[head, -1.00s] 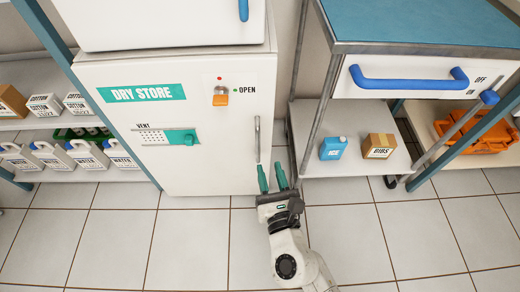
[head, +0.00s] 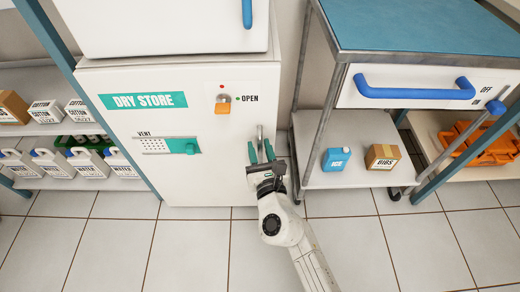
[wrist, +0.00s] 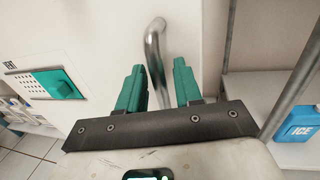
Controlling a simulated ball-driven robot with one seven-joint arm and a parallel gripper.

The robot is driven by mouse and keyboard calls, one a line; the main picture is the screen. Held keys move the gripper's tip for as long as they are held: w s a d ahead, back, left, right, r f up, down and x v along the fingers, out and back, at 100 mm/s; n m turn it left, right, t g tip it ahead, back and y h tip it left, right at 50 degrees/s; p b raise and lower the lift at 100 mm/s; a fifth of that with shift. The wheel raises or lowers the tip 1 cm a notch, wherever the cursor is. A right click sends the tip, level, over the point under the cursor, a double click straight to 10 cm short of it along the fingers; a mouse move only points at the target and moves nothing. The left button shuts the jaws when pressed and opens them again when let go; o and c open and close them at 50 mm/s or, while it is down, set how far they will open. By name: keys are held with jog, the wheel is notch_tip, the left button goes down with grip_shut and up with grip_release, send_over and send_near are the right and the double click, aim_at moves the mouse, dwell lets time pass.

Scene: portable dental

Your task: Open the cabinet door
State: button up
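The white cabinet door (head: 180,165) has a "DRY STORE" label and appears shut. A vertical metal bar handle (head: 260,133) stands near its right edge; it also shows in the wrist view (wrist: 154,45). My gripper (head: 261,146) is at the lower part of this handle, pointing up in the head view. Its two green fingers are open, one on each side of the bar, with gaps visible in the wrist view (wrist: 157,80). The handle's lower end is partly hidden behind the gripper.
A vent slider (head: 182,147) is on the door's left half. A metal-framed cart (head: 330,120) with a blue top and blue handle (head: 415,90) stands close right. Its shelf holds a blue jug (head: 336,160) and a small box (head: 382,157). Tiled floor in front is clear.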

grip_shut()
dwell(0.6)
